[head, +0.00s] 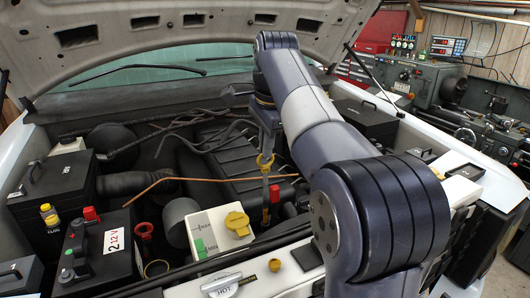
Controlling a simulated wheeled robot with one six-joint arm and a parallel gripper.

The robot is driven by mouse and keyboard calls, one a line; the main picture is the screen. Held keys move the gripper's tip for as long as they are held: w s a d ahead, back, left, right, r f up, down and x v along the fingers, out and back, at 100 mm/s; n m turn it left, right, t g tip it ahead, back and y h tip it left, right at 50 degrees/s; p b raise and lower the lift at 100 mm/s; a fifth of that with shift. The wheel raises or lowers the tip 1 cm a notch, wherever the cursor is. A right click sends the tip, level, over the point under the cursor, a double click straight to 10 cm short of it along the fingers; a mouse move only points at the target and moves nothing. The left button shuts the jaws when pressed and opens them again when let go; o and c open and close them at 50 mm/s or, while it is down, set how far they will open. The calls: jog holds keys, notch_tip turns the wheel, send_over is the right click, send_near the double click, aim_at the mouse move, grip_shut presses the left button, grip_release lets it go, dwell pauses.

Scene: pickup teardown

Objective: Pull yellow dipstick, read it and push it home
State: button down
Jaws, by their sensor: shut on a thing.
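The yellow dipstick (265,163) shows in the head view near the middle of the engine bay, with its yellow loop handle at the top and a thin grey shaft below. My gripper (267,150) points down from the end of my arm and is shut on the top of the yellow handle. The shaft runs down beside a small red part (275,194). Its lower end is hard to make out among the engine parts, so I cannot tell how far it is out of its tube. Any marks on it are too small to read.
A white reservoir with a yellow cap (237,223) stands just left of the dipstick. A copper-coloured rod (165,180) crosses behind. A 12V battery (103,250) is at lower left. The raised hood (180,30) hangs over the bay. A lathe (440,90) stands outside at right.

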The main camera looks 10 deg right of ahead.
dwell(0.3)
jog(key=c, duration=1.5)
grip_release()
jog(key=shift+s+d+r, duration=0.1)
jog(key=shift+s+r, duration=0.15)
jog(key=shift+r, duration=1)
jog(key=shift+s+r, duration=0.2)
jog(key=shift+r, duration=1)
jog(key=shift+s+d+r, duration=0.1)
jog(key=shift+s+r, duration=0.15)
jog(key=shift+r, duration=1)
jog(key=shift+f, duration=0.15)
jog(key=shift+w+a+f, duration=0.1)
jog(key=shift+w+f, duration=0.15)
jog(key=shift+f, duration=1.15)
jog(key=shift+w+a+f, duration=0.1)
jog(key=shift+w+f, duration=0.1)
jog(key=shift+f, duration=1.15)
jog(key=shift+w+f, duration=0.25)
jog(key=shift+f, duration=1.15)
jog(key=shift+r, duration=0.1)
